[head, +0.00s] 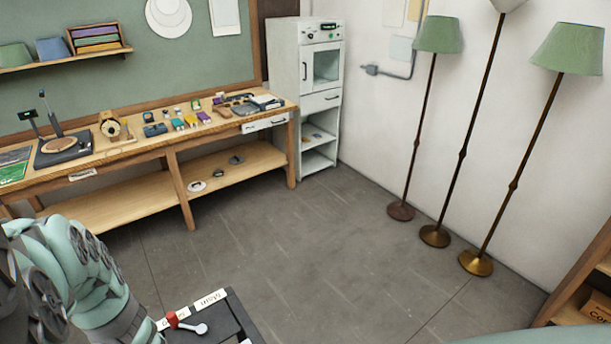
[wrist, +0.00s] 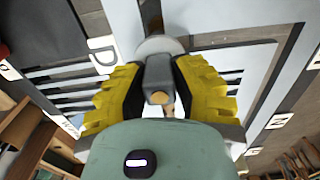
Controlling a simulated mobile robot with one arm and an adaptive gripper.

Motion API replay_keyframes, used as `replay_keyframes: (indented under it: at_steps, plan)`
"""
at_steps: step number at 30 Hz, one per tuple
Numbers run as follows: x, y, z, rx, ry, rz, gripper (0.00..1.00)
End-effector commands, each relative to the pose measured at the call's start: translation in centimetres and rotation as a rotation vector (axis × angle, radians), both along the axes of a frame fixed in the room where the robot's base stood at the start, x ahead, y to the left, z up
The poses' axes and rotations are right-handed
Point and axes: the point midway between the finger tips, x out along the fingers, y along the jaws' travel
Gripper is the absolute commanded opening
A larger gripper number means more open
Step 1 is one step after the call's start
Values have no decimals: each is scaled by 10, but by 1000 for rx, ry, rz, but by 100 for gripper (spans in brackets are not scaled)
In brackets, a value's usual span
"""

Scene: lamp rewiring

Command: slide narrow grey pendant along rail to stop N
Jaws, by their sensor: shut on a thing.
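In the wrist view my gripper (wrist: 158,78) has its yellow ribbed fingers closed on a narrow dark grey piece, which looks like the narrow grey pendant (wrist: 158,72). A small tan end shows at its near side. A pale round disc (wrist: 160,45) lies just beyond it. Slotted pale and dark panels with long strips lie behind; I cannot tell which strip is the rail. The head view does not show the gripper.
In the head view a workbench (head: 150,150) with small parts runs along the left wall. A white cabinet (head: 318,95) stands at its end. Three floor lamps stand at the right wall. A dark panel (head: 225,320) with a red-and-white lever is at the bottom. The middle floor is clear.

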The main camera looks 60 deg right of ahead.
Motion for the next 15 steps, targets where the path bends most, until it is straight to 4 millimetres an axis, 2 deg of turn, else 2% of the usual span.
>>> replay_keyframes:
  at_steps: [5, 15]
  plan:
    - [-6, -12, -1, 0, 2, -7, 0]
    - [-7, -13, 0, 0, 2, -5, 0]
